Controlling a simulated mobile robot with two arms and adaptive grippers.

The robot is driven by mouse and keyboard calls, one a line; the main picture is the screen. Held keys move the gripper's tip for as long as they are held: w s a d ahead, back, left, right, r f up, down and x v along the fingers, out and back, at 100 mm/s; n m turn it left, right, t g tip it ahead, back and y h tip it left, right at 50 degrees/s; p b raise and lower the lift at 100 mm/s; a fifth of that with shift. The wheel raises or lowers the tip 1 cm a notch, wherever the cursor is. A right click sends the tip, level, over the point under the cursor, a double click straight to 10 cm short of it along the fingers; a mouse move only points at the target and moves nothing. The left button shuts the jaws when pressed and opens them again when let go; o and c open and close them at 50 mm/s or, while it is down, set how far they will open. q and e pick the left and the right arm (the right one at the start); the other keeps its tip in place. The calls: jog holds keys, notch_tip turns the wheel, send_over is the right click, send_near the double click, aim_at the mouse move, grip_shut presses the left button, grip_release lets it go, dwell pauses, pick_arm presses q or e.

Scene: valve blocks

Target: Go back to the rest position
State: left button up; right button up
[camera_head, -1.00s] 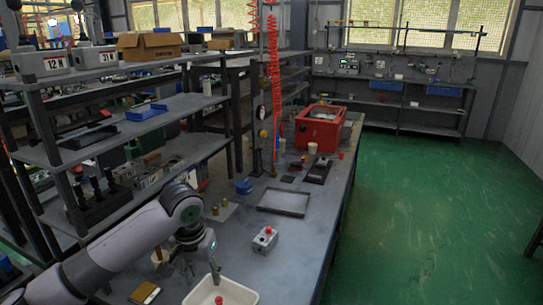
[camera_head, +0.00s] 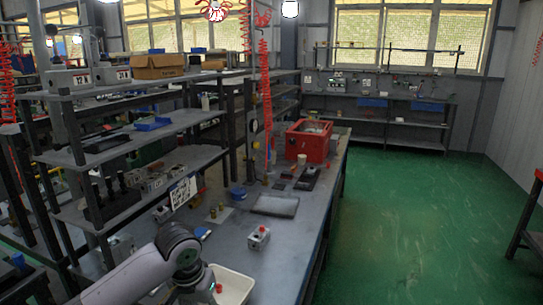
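My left arm comes in from the lower left. Its gripper (camera_head: 190,294) is low in the picture beside the left edge of the white tray (camera_head: 246,283); its fingertips are not clear, and the picture's bottom edge cuts it off. A small red-topped part (camera_head: 218,288) shows in the tray. A grey valve block (camera_head: 258,238) with a red top stands on the workbench (camera_head: 296,232), beyond the tray and apart from my gripper. My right gripper is not in view.
A flat dark tray (camera_head: 275,206) lies mid-bench, with a red box (camera_head: 308,142) farther back. A shelf rack (camera_head: 130,150) with boxes and blocks stands along the left. The green floor (camera_head: 400,220) to the right is open.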

pick_arm(q)
jog(key=s+d+f+m+t+h, duration=0.1)
jog(key=s+d+f, duration=0.2)
jog(key=s+f, duration=0.3)
jog(key=s+d+f+m+h, duration=0.1)
jog(key=s+d+f+h, duration=0.1)
jog(key=s+d+f, duration=0.4)
jog(key=s+a+f+n+t+y, duration=0.1)
jog(key=s+a+f+n+y, duration=0.15)
jog(key=s+a, duration=1.3)
notch_tip(320, 180, down, 24)
jog(key=s+d+g, duration=0.1)
jog(key=s, duration=0.1)
jog(key=s+a+f+g+y, duration=0.1)
jog(key=s+a+f, duration=0.1)
jog(key=s+f, duration=1.5)
jog(key=shift+s+a+f+g, duration=0.25)
jog(key=shift+a+f+g, duration=0.05)
jog(key=shift+a+f, duration=0.1)
